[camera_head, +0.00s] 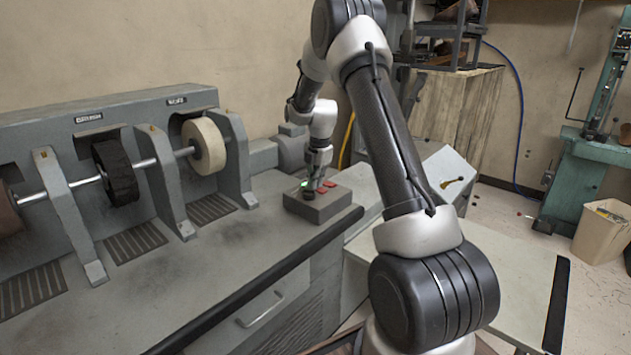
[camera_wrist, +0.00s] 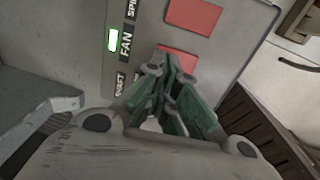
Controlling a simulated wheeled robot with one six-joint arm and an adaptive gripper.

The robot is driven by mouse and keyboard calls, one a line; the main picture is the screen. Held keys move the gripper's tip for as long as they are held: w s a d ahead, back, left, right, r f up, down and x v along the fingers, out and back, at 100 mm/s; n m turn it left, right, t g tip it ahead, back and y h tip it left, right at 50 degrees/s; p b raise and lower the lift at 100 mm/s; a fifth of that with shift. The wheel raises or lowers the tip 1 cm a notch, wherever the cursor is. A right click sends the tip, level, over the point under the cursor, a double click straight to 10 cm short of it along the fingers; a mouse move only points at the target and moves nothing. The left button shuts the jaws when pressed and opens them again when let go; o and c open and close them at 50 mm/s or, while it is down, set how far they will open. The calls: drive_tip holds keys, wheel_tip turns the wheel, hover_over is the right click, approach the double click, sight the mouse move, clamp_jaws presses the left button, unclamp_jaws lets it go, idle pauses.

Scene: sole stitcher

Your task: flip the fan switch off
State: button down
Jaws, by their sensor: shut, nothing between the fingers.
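The grey control box (camera_head: 322,208) stands on the bench at the centre of the head view. Its panel (camera_wrist: 150,20) fills the upper part of the wrist view. A "FAN" label (camera_wrist: 126,43) is there, with a lit green light (camera_wrist: 112,39) to its left. Red squares, one at the top (camera_wrist: 193,15) and one lower (camera_wrist: 180,62), lie right of the labels. The fan switch itself cannot be told clearly. My gripper (camera_wrist: 172,72) is shut and empty, over the panel below the "FAN" label, partly hiding the lower red square. Contact cannot be told.
A machine with wheels on a shaft, including a pale wheel (camera_head: 203,146) and a black one (camera_head: 116,172), stands left of the box. The bench top (camera_head: 220,250) between is clear. A beige bin (camera_head: 603,232) and a green machine (camera_head: 600,160) are at the right.

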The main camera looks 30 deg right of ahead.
drive_tip(key=shift+f, duration=0.1)
drive_tip(key=shift+w+a+f, duration=0.1)
drive_tip(key=shift+w+f, duration=0.05)
drive_tip(key=shift+f, duration=0.2)
drive_tip(key=shift+r, duration=0.1)
drive_tip(key=shift+s+d+r, duration=0.15)
drive_tip(key=shift+s+d, duration=0.15)
drive_tip(key=shift+s, duration=0.45)
